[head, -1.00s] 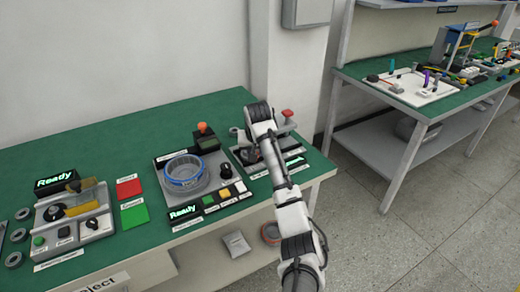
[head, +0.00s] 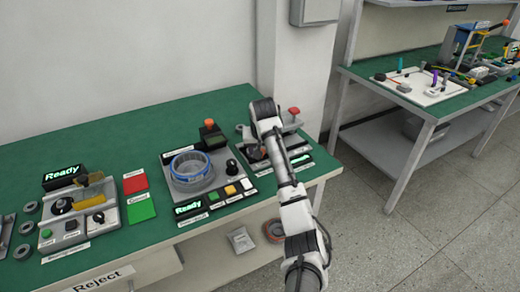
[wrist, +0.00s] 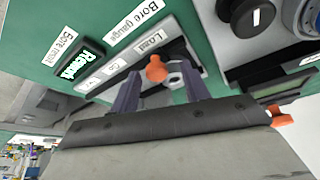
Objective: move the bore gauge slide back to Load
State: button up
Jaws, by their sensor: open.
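The bore gauge slide shows in the wrist view as an orange knob (wrist: 156,69) over a dark slot, beside a label strip reading Load (wrist: 150,40) and Go (wrist: 113,66); a third label is hard to read. My gripper (wrist: 158,72) is open, with one finger on each side of the knob. I cannot tell whether either finger touches it, nor exactly which label the slide lines up with. In the head view my arm covers most of the bore gauge station at the bench's right end.
A lit Ready display (wrist: 80,65) sits beside the gauge labels. A black rotary knob (wrist: 252,15) is close by. In the head view, a fixture with a blue-rimmed ring (head: 190,168) stands left of my arm, and a red button (head: 294,111) stands behind it.

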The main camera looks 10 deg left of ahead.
jog(key=v, duration=1.3)
jog(key=shift+s+r, duration=0.15)
